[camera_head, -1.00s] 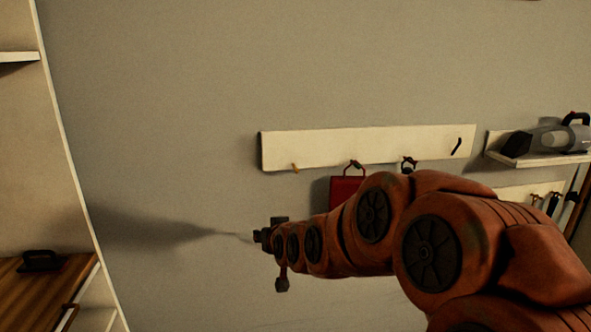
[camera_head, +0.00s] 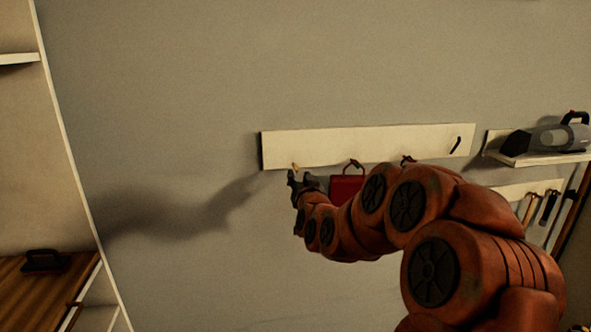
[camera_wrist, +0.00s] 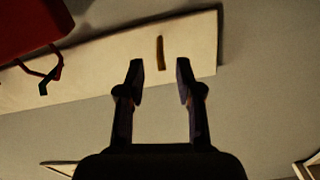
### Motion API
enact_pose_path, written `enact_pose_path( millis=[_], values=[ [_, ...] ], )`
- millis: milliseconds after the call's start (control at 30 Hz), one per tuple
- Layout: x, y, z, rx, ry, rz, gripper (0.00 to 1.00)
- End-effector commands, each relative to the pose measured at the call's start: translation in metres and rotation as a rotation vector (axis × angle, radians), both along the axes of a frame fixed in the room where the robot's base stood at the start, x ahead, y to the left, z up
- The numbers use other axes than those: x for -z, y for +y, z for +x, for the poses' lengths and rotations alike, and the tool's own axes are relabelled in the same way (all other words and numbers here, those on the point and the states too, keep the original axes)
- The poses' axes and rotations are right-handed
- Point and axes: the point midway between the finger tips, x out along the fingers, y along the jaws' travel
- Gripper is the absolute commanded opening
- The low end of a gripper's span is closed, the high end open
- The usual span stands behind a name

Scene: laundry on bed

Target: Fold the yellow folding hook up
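The yellow folding hook (camera_head: 295,166) is at the lower left of the white board on the wall in the head view. In the wrist view it is a thin, dark yellow bar (camera_wrist: 160,53) against the board, just beyond the gap between my fingertips. My gripper (camera_head: 292,177) is right by the hook, at the board's lower left edge. In the wrist view my gripper (camera_wrist: 160,72) is open, with nothing between its fingers. I cannot tell whether a finger touches the hook.
The white board (camera_head: 350,145) carries other hooks, one a black hook (camera_head: 456,144) at the right. A red bag (camera_head: 346,188) hangs close to the right of my gripper. A shelf (camera_head: 540,159) with a grey appliance is farther right. The wall left of the board is clear.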

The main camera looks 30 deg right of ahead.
Motion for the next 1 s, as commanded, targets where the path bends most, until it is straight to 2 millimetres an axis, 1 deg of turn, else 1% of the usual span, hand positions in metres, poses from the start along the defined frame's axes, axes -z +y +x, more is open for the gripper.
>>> enact_pose_path(
  millis=[300,500,633,867,900,1000],
  values=[
    [0.0,-0.012,0.031,-0.001,0.004,0.002,0.35],
    [-0.001,-0.019,0.046,-0.001,0.001,0.0,0.35],
    [0.0,-0.02,0.051,-0.001,0.002,0.001,0.35],
    [0.001,-0.021,0.051,-0.001,0.002,0.001,0.35],
    [0.001,-0.021,0.051,-0.001,0.002,0.001,0.34],
    [0.001,-0.021,0.051,-0.001,0.002,0.001,0.24]
  ],
)
